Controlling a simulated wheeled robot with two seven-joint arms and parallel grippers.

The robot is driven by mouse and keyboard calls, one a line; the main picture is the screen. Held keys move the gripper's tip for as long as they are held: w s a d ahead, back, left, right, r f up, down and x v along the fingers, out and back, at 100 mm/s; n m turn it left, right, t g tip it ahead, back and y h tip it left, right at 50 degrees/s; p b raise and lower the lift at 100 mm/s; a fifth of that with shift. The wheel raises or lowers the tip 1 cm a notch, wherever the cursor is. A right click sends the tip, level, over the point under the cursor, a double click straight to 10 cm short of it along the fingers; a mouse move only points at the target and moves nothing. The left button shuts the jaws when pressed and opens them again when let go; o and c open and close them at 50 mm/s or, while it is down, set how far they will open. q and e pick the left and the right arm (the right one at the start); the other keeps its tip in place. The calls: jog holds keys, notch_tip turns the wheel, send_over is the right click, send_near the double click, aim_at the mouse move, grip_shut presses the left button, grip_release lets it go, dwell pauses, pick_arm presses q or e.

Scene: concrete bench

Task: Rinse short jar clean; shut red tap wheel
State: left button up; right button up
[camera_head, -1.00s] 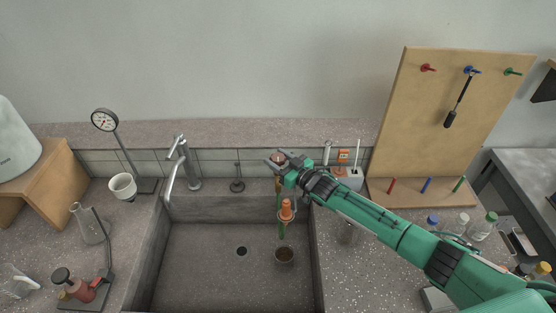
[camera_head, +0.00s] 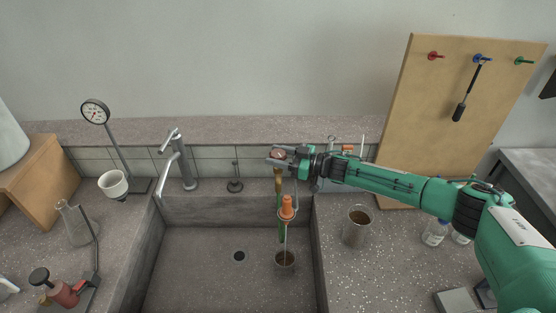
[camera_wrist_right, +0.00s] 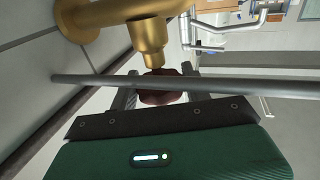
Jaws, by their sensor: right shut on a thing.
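The red tap wheel (camera_head: 278,154) tops a brass tap at the sink's back right. My right gripper (camera_head: 283,156) is shut on it. In the right wrist view the dark red wheel (camera_wrist_right: 160,88) sits between the fingers, below the brass tap body (camera_wrist_right: 150,35). A thin pale line runs from the nozzle to a short jar (camera_head: 284,260) on the sink floor. The jar looks upright, brownish inside; whether it is clean I cannot tell. My left gripper is not in view.
The sink (camera_head: 190,265) has a drain (camera_head: 239,256) left of the jar. A chrome faucet (camera_head: 178,165) stands at its back left.

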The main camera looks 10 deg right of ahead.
aim_at(278, 153)
jog(key=shift+n+g, duration=0.3)
jog(key=shift+g, duration=0.1)
jog(key=o, duration=0.9)
jog(key=shift+o, duration=0.2)
notch_tip(278, 153, up, 20)
jog(key=b, duration=0.1)
jog(key=shift+b, duration=0.4)
jog(key=shift+o, duration=0.2)
